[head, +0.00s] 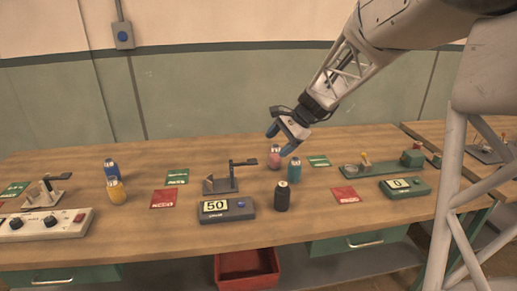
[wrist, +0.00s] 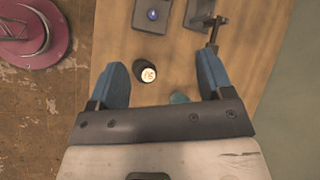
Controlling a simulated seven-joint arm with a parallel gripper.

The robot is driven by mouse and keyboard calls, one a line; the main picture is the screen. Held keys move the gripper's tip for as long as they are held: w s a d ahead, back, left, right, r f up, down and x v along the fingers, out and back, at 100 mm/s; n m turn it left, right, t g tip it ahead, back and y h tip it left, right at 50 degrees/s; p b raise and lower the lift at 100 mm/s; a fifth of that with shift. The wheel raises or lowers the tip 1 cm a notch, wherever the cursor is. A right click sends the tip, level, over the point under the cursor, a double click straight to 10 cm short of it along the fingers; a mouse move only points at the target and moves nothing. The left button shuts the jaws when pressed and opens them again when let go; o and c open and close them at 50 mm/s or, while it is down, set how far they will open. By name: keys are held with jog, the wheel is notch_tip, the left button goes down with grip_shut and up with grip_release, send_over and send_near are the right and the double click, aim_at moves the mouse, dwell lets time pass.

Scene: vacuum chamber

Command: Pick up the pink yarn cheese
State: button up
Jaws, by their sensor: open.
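I see no thing that clearly looks like cheese. A small pink cylinder (head: 275,160) with a pale top stands upright on the wooden table in the head view, behind a teal cylinder (head: 294,169) and a black one (head: 282,197). My gripper (head: 280,142) is open and empty, and appears just above the pink cylinder in the picture; its exact distance is unclear. In the wrist view, the blue fingers of my gripper (wrist: 162,63) are spread apart, with the black cylinder (wrist: 147,73) showing between them. I cannot make out the pink cylinder there.
Beside the cylinders stand a grey lever device (head: 221,184) and a display box (head: 226,209) reading 50. A green display box (head: 404,187) is at right. Blue (head: 111,170) and yellow (head: 116,191) cylinders stand at left. A red bin (head: 247,268) is below the table.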

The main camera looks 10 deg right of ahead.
jog(key=w+d+f+m+t+y, duration=0.1)
jog(key=w+d+f+m+y, duration=0.2)
jog(key=w, duration=0.5)
jog(key=w+d+f+m+t, duration=0.1)
jog(key=w+d+f+m, duration=0.15)
jog(key=w+f, duration=0.45)
jog(key=m+t+y, duration=0.2)
jog(key=m, duration=0.3)
send_near(275, 157)
jog(key=w+a+r, duration=0.2)
jog(key=w+a, duration=0.1)
jog(key=w, duration=0.1)
jog(key=shift+w+d+r, duration=0.1)
jog(key=shift+d+r, duration=0.05)
jog(key=shift+d, duration=0.05)
jog(key=shift+x, duration=1.3)
jog(key=shift+x, duration=2.6)
jog(key=c, duration=1.3)
